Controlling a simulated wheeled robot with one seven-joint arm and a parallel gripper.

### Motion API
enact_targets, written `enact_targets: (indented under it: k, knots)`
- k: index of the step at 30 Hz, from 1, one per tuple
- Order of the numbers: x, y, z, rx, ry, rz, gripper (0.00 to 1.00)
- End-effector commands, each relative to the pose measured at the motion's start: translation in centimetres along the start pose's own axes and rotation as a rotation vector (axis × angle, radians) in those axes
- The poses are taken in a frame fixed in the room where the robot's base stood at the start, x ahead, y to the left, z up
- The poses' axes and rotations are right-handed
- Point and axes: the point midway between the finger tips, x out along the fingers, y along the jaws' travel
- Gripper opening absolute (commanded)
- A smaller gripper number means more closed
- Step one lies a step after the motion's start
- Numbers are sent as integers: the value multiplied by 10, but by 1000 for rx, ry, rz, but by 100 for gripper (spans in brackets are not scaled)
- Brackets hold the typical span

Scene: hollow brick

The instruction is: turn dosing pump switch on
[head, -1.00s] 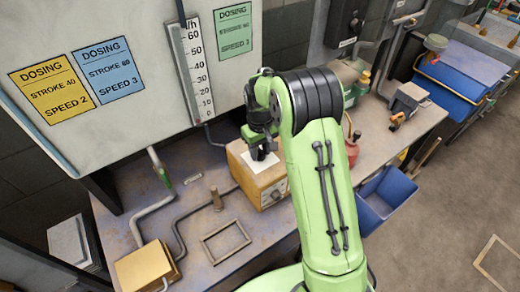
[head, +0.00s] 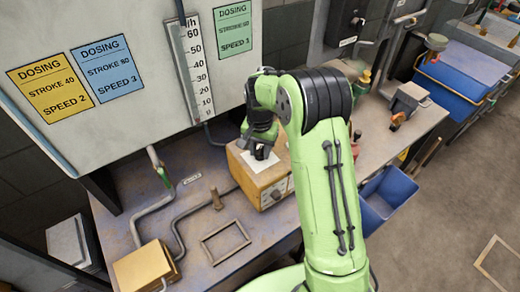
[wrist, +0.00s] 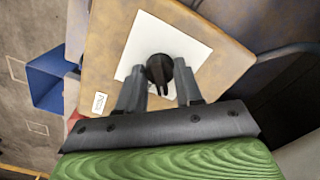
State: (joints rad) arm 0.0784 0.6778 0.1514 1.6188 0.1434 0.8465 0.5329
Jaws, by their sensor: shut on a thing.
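The dosing pump is a tan box (head: 258,187) on the bench, with a white plate (head: 266,166) on its top and small knobs on its front. In the wrist view a round black switch knob (wrist: 158,70) with a raised grip sits in the middle of the white plate (wrist: 142,46). My gripper (wrist: 167,78) is over the plate, with its two fingers on either side of the knob, shut on it. In the head view my gripper (head: 260,152) is at the pump's top, and the knob is hidden by it.
A metal frame (head: 226,242), a small upright post (head: 216,200) and pipes lie left of the pump. A yellow box (head: 145,266) stands at the front left. A blue bin (head: 388,196) is right of the bench. A wall panel with dosing signs (head: 112,70) is behind.

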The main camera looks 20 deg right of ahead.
Motion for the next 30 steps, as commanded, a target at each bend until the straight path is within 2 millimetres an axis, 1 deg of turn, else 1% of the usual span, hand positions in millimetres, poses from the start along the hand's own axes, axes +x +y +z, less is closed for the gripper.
enact_targets:
  k: [9, 15, 22, 30]
  knots:
    - [-1, 0, -1, 294, 3, -4, 5]
    - [-1, -1, -1, 453, 3, -5, 5]
    - [-1, -1, -1, 585, 4, -5, 5]
    - [-1, -1, -1, 660, 4, -6, 5]
